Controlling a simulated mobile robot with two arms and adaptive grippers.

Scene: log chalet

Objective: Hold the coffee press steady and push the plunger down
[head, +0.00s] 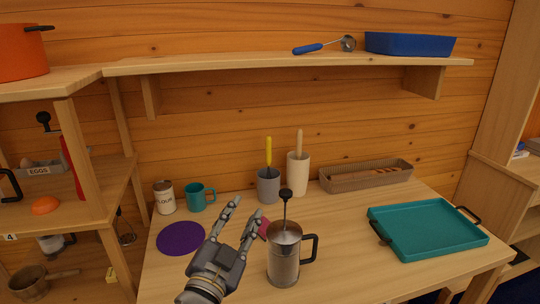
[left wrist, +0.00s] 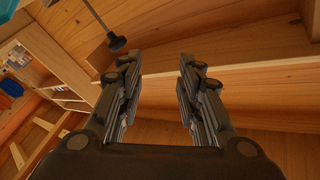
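The coffee press (head: 283,262) stands upright near the front of the table, with its black handle to the right. Its plunger (head: 286,194) is up, the rod showing above the lid and a dark knob on top. My left gripper (head: 246,210) is to the left of the press, its two fingers spread and pointing up, with nothing between them. In the left wrist view the open gripper (left wrist: 158,62) also shows empty, and the plunger's knob (left wrist: 117,43) appears beyond the left finger. My right gripper is in neither view.
Left of the gripper lie a purple disc (head: 181,237), a teal mug (head: 200,196) and a flour canister (head: 165,197). Behind the press stand a grey cup (head: 268,187) and a cream holder (head: 298,175). A teal tray (head: 427,230) is at right. Free tabletop lies between press and tray.

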